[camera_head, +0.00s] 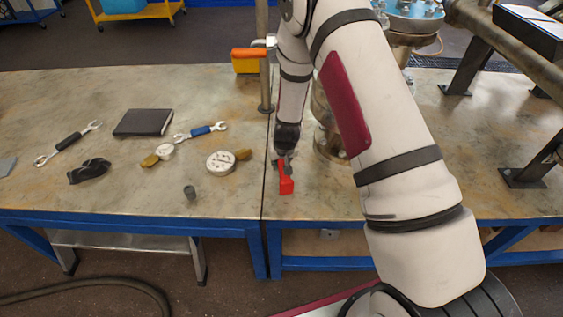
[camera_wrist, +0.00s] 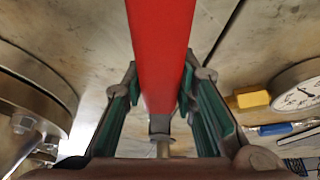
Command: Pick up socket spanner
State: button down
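The socket spanner, as I take it, is the red-handled tool (camera_head: 286,186) at the tip of my arm, near the front edge of the table. In the wrist view its broad red handle (camera_wrist: 160,55) runs from the top edge down between the fingers, with a short metal shank below it. My gripper (camera_head: 284,162) points down here. In the wrist view the green-padded fingers of my gripper (camera_wrist: 160,80) lie one on each side of the handle, their tips against its edges. Whether the tool touches the table is not clear.
A flanged metal vessel (camera_head: 327,130) stands close right of my gripper. To the left lie a gauge (camera_head: 220,162), a small grey cylinder (camera_head: 190,192), a blue-handled spanner (camera_head: 200,131), a black-handled spanner (camera_head: 68,142) and a dark book (camera_head: 143,122).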

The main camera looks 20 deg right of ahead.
jog(key=shift+r, duration=0.1)
jog(key=shift+r, duration=0.55)
jog(key=v, duration=0.2)
jog(key=shift+s+r+p, duration=0.1)
jog(key=shift+r+p, duration=0.2)
jog(key=shift+p, duration=0.05)
send_near(286, 184)
jog(key=f, duration=0.1)
jog(key=s+d+f, duration=0.1)
jog(key=f, duration=0.1)
jog(key=d+f+p, duration=0.1)
jog(key=f, duration=0.1)
jog(key=shift+s+d+f, duration=0.1)
jog(key=shift+s+f, duration=0.1)
jog(key=shift+s, duration=0.2)
